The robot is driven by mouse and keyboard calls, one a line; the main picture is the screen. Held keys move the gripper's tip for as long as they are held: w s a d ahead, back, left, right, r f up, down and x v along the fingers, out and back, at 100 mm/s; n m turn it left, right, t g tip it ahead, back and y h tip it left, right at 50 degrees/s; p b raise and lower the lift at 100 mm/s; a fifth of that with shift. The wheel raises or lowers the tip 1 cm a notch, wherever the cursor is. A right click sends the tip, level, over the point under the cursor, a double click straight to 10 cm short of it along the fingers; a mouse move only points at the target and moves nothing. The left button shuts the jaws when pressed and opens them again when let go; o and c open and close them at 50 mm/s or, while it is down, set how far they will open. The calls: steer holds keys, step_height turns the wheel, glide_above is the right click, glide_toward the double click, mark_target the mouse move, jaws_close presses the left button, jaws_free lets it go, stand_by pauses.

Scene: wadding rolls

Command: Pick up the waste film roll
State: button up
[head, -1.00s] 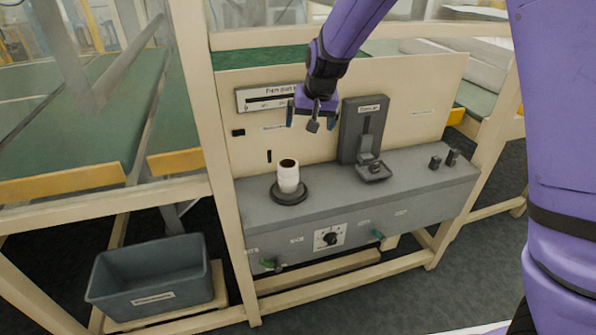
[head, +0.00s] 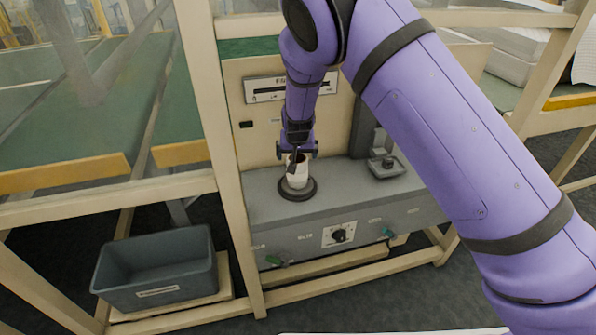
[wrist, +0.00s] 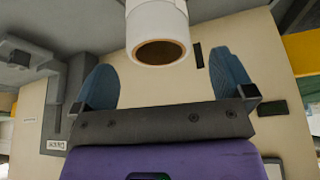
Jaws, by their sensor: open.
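The film roll (head: 297,174) is a white cylinder standing upright on a dark round base on the grey panel. In the wrist view the white roll (wrist: 157,30) shows its brown hollow core at the end. My gripper (head: 297,151) is at the top of the roll. In the wrist view my gripper (wrist: 162,80) is open, with one blue finger on each side of the roll. Gaps show between the roll and both fingers. In the head view my gripper hides part of the roll's top.
The grey panel (head: 345,207) carries a knob (head: 339,236) on its front. A dark bracket device (head: 386,166) stands right of the roll. A grey bin (head: 156,272) sits low at left. A cream frame post (head: 212,120) stands left of the panel.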

mark_target(297, 161)
steer(key=shift+x, duration=3.1)
steer(key=shift+r, duration=0.1)
steer(key=c, duration=1.1)
steer(key=shift+w+r, duration=0.1)
